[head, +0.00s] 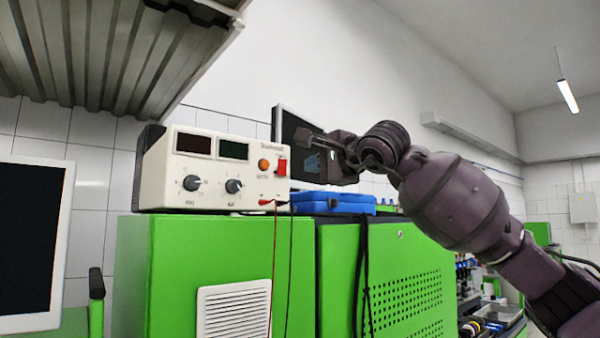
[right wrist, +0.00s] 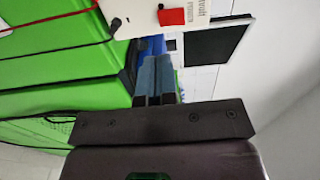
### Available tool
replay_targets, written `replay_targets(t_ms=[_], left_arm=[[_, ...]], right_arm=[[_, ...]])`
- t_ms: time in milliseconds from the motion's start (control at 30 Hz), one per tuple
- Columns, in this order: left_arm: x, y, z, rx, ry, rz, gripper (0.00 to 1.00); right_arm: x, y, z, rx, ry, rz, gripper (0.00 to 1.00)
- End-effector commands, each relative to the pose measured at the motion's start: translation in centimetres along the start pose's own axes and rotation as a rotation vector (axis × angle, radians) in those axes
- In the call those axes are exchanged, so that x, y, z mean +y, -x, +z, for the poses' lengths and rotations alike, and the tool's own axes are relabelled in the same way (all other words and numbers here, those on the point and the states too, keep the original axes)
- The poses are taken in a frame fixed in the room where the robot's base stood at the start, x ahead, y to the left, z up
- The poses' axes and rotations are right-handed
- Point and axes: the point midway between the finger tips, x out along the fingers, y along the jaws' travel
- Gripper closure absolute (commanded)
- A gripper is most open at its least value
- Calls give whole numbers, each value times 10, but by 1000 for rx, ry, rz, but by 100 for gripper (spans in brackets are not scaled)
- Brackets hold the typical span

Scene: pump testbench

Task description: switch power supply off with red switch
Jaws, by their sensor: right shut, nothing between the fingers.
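The power supply (head: 212,170) is a cream box with a dark side, standing on a green cabinet. Its red switch (head: 282,167) is at the right end of the front panel, and the switch also shows in the right wrist view (right wrist: 172,17). Two dark displays, two knobs and an orange round part share the panel. My right gripper (head: 300,137) is to the right of the red switch in the head view, apart from it in the picture. Its fingers (right wrist: 155,82) are together with nothing between them, and point toward the power supply. My left gripper is not in view.
A blue case (head: 333,203) lies on the green cabinet (head: 215,250) right of the power supply. A dark monitor (head: 290,125) stands behind my right gripper. Red and black cables (head: 274,255) hang down the cabinet front. A corrugated metal shelf (head: 110,55) overhangs at upper left.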

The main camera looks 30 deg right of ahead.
Motion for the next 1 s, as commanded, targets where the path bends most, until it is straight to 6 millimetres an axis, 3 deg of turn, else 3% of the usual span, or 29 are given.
replay_targets(t_ms=[100,300,1000], left_arm=[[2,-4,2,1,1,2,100],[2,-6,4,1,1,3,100],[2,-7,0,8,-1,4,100]], right_arm=[[0,21,0,1,2,-3,100],[0,40,0,1,1,-4,100],[-2,45,0,-1,-8,-5,100]])
